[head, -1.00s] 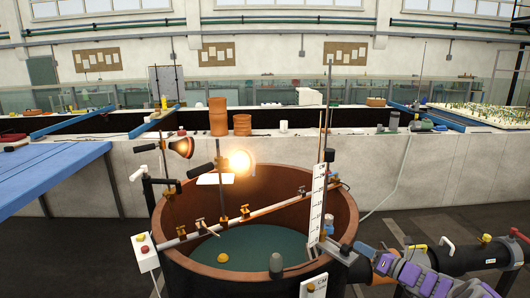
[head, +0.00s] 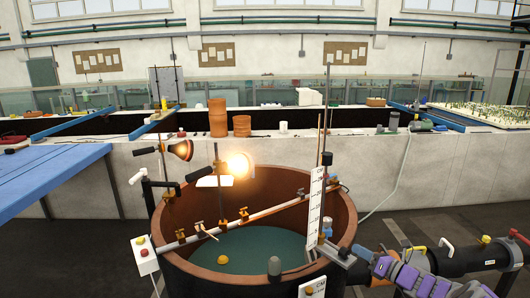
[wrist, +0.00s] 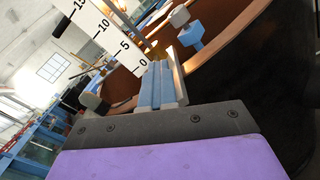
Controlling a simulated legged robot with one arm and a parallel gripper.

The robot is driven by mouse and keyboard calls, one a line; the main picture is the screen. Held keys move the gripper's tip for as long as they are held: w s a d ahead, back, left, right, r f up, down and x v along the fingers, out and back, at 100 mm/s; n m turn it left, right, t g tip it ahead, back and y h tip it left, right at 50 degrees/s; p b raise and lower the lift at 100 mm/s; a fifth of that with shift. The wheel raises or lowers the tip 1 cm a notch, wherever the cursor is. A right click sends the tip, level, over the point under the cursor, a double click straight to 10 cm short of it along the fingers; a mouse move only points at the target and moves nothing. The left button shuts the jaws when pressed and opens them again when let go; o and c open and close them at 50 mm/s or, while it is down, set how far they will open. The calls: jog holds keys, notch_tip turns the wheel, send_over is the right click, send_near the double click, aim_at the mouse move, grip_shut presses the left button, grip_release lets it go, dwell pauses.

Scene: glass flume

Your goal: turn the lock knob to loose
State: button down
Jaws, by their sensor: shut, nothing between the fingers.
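A white scale board (head: 316,205) with black marks stands upright at the right rim of the round brown tank (head: 172,215). It also shows in the wrist view (wrist: 112,40). A small blue piece also shows beside the scale in the head view (head: 328,227). I cannot tell for certain which piece is the lock knob. My gripper (head: 342,252) is at the tank's right rim, close to the scale's foot.
A rail (head: 250,217) with several brass clamps crosses the tank. A lit lamp (head: 238,165) hangs above it. A control box (head: 145,253) with buttons stands at the left. A dark pipe (head: 470,258) with valve handles lies at the right. A blue table (head: 50,178) is at the far left.

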jog(key=shift+w+a+r+p, duration=0.1)
jog(key=shift+a+r+p, duration=0.35)
jog(key=shift+a+r, duration=0.2)
jog(key=shift+w+a+f, duration=0.15)
jog(key=shift+w+a, duration=0.1)
jog(key=shift+a, duration=0.35)
jog(key=shift+s+a+p, duration=0.3)
jog(key=shift+a+p, duration=0.15)
jog(key=shift+a, duration=0.1)
jog(key=shift+s+d+f+p, duration=0.1)
jog(key=shift+d+f+p, duration=0.1)
jog(key=shift+d+p, duration=0.4)
jog(key=shift+s+d, duration=0.3)
jog(key=shift+s, duration=0.05)
jog(key=shift+s+a, duration=0.1)
jog(key=shift+a, duration=0.2)
jog(key=shift+r, duration=0.1)
